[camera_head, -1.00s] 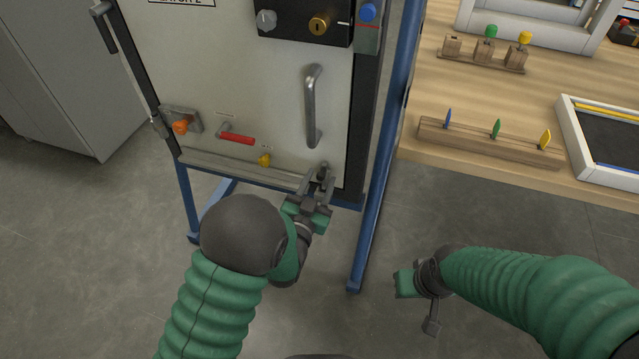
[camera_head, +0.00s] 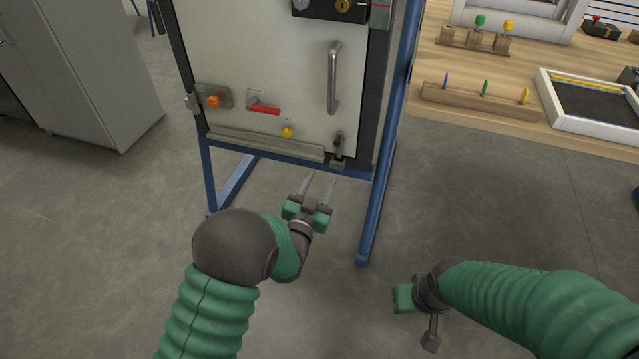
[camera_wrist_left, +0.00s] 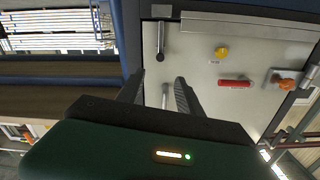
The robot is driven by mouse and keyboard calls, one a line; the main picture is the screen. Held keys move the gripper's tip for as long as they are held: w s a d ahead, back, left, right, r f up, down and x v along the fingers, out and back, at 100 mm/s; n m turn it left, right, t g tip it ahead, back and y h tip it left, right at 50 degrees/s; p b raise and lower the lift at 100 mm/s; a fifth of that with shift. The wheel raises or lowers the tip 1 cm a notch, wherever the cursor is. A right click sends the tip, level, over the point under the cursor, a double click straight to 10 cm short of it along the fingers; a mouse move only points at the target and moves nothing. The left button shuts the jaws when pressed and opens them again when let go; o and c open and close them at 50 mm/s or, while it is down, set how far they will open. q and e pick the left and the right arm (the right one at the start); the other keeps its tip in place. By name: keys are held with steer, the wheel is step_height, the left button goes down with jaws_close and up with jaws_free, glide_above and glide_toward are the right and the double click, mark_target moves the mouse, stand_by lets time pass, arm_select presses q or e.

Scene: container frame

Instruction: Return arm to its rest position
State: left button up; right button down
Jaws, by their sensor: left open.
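My left gripper (camera_head: 318,186) is open and empty, in front of and below the lower edge of the white panel (camera_head: 270,65). Its two fingers stand apart with bare floor between them in the head view. In the left wrist view the open fingers (camera_wrist_left: 160,92) point toward the panel, clear of it. My right gripper (camera_head: 418,296) is low at the right, over the floor; its fingers are not clear enough to judge.
The panel carries a grey handle (camera_head: 334,78), a red lever (camera_head: 264,108), a yellow knob (camera_head: 287,132), an orange knob (camera_head: 213,102) and a small latch (camera_head: 338,146). Its blue frame (camera_head: 383,185) stands near my left gripper. A wooden table (camera_head: 440,75) is at the right.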

arm_select(q)
steer(key=s+a+f+n+g+y, duration=0.2)
steer(key=s+a+n+g+y, duration=0.3)
steer(key=a, duration=0.7)
steer(key=s+a+f+n+g+p, duration=0.1)
steer(key=s+a+g, duration=0.4)
steer(key=s, duration=0.7)
steer(key=s+a+f+g, duration=0.1)
steer(key=s+a+g, duration=0.3)
steer(key=s, duration=0.8)
step_height(320, 180, up, 37)
steer(key=p, duration=3.8)
steer(key=shift+s+r+y, duration=0.15)
steer(key=shift+s+y, duration=0.25)
steer(key=shift+s, duration=0.05)
